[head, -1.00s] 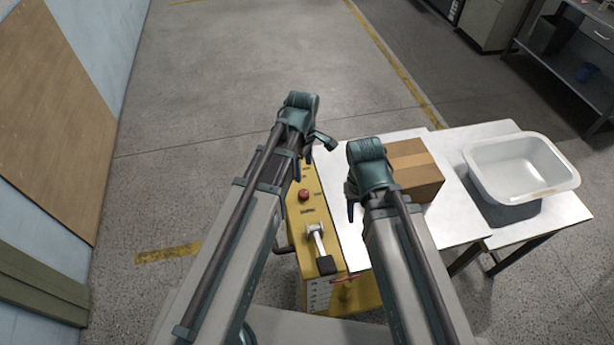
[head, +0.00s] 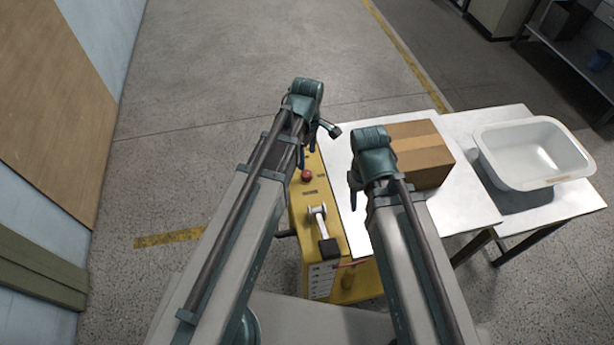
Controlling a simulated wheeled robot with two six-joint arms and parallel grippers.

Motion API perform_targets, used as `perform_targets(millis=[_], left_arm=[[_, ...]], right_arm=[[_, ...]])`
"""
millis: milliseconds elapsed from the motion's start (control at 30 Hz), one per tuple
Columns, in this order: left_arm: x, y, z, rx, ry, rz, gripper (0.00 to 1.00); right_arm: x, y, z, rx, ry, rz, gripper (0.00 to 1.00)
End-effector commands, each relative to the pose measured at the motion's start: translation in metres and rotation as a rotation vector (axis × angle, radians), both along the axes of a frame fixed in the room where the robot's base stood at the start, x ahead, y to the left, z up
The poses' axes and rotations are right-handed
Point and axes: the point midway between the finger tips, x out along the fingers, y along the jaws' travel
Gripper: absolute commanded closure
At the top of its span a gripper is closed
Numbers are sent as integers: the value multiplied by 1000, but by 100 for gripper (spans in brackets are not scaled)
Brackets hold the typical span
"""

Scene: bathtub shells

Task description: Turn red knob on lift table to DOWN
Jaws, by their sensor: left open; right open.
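The red knob (head: 306,176) sits on the yellow control panel (head: 301,208) at the left end of the lift table (head: 340,160). A lever with a white shaft and black grip (head: 327,245) is on the same panel, nearer to me. My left gripper (head: 313,145) is open and empty, above the panel's far end and just beyond the red knob in the picture. My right gripper (head: 353,190) is open and empty over the white tabletop, right of the knob. The arms hide parts of the panel, and the small panel labels are too small to read.
A cardboard box (head: 420,152) stands on the white tabletop, right of my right gripper. A white tub (head: 533,152) rests on the adjoining white table at the right. A wood-coloured panel (head: 50,110) lines the left wall. The floor beyond the tables is clear.

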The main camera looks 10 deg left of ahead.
Motion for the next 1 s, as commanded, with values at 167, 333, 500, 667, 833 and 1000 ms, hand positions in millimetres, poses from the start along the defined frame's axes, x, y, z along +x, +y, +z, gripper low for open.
perform_targets(millis=[167,333,500,667,833,1000], left_arm=[[0,0,-34,0,0,0,26],[0,0,-58,0,0,0,26],[0,0,-77,0,0,0,26],[0,0,-83,0,0,0,26],[0,0,-82,0,0,0,26],[0,0,-82,0,0,0,39]], right_arm=[[0,0,-34,-1,0,6,50],[0,0,-58,-2,0,8,50],[0,0,-77,-2,0,7,50],[0,0,-83,-2,0,6,50],[0,0,-82,-2,0,6,50],[0,0,-82,-2,0,6,50]])
